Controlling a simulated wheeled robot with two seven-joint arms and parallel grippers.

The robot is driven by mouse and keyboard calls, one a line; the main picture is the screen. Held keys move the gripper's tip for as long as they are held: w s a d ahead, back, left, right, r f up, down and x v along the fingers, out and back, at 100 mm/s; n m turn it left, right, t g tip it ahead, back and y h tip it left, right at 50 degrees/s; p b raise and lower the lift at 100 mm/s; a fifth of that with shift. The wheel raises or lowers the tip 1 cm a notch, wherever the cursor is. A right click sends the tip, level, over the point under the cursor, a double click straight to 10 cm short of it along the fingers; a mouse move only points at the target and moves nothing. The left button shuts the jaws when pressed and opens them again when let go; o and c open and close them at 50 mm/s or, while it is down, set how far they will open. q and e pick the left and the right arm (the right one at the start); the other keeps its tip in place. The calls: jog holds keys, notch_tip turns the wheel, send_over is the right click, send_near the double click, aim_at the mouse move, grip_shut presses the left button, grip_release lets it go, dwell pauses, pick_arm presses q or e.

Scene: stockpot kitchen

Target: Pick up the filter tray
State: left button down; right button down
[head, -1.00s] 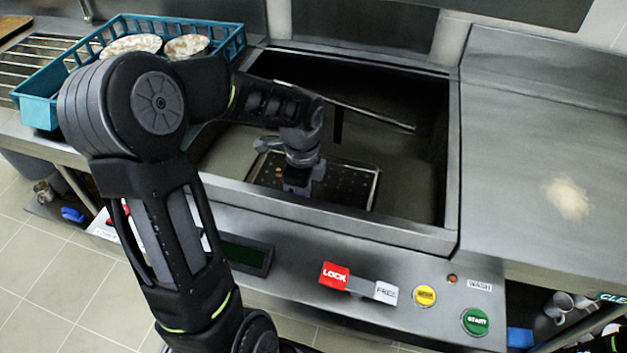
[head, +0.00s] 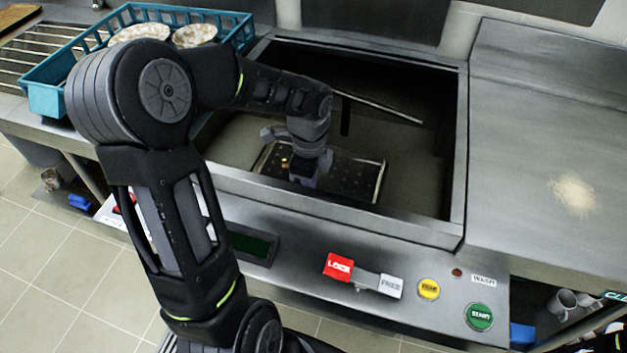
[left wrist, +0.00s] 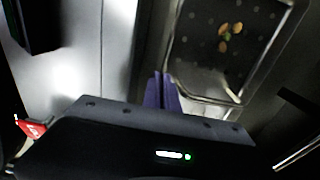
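The filter tray (head: 358,177) is a dark perforated tray with a pale metal rim, low inside the steel basin. A few orange and green scraps lie on it. The basin's front wall hides its near side in the head view. My left gripper (head: 303,180) reaches down into the basin at the tray's near-left part. In the left wrist view its two purplish fingers (left wrist: 160,92) are close together at the rim of the tray (left wrist: 205,99) and appear shut on it. Whether the tray is clear of its seat cannot be told. My right gripper is not in view.
The steel basin (head: 462,150) has walls all round, and a thin metal bar (head: 378,106) crosses its back. A blue rack (head: 45,98) with bowls stands at left. The front panel has a red LOCK label (head: 338,267) and buttons. The right counter (head: 535,120) is mostly free.

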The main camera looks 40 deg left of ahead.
pick_arm(q)
notch_tip(320, 180, up, 10)
dwell(0.4)
jog(key=shift+f, duration=0.1)
dwell(1.1)
